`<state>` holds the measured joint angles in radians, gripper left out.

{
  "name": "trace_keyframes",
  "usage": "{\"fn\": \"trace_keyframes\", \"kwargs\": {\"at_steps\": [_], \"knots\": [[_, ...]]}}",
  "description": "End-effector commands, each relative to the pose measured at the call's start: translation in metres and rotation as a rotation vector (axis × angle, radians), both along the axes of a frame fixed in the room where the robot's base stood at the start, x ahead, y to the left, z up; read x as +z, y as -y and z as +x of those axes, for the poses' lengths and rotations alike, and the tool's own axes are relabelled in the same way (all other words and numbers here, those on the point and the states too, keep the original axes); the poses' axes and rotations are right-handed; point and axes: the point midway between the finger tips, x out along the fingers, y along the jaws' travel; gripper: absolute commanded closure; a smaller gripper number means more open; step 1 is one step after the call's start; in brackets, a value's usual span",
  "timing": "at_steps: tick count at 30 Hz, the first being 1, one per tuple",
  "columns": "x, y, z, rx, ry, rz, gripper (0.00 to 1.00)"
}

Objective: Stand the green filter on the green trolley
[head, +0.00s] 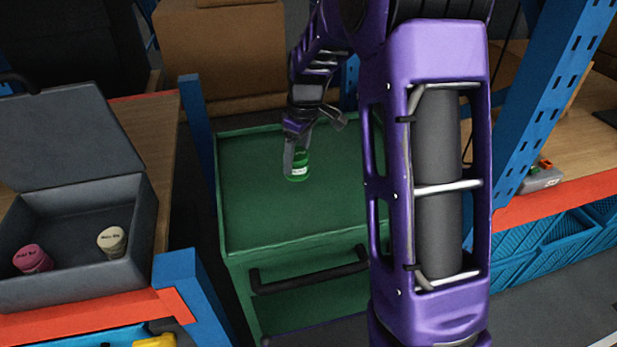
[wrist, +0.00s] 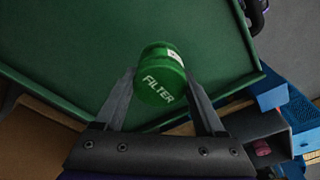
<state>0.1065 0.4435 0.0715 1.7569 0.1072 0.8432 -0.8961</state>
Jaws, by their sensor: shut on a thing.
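The green filter (head: 298,170) is a small green cylinder with a white label. It is upright over the top of the green trolley (head: 260,217), and I cannot tell whether its base touches the surface. My gripper (head: 293,150) is shut on it from above. In the wrist view the filter (wrist: 160,78) shows its green end with the word FILTER, between the two fingers of my gripper (wrist: 160,100). The trolley top (wrist: 60,40) lies behind it. My arm hides the right part of the trolley.
An open grey box (head: 70,225) on the left bench holds a pink canister (head: 33,259) and a cream canister (head: 112,241). Blue rack posts (head: 198,140) flank the trolley. A cardboard box (head: 222,50) stands behind. The visible trolley top around the filter is clear.

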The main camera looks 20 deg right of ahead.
Motion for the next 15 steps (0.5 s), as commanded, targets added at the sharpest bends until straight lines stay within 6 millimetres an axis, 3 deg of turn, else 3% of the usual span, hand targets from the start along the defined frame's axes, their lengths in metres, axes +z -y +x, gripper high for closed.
{"fn": "trace_keyframes", "kwargs": {"at_steps": [3,15], "knots": [[-0.026,0.0,-0.001,-0.001,-0.004,0.0,0.82],[-0.069,0.0,-0.001,0.001,-0.004,0.0,0.82]]}}
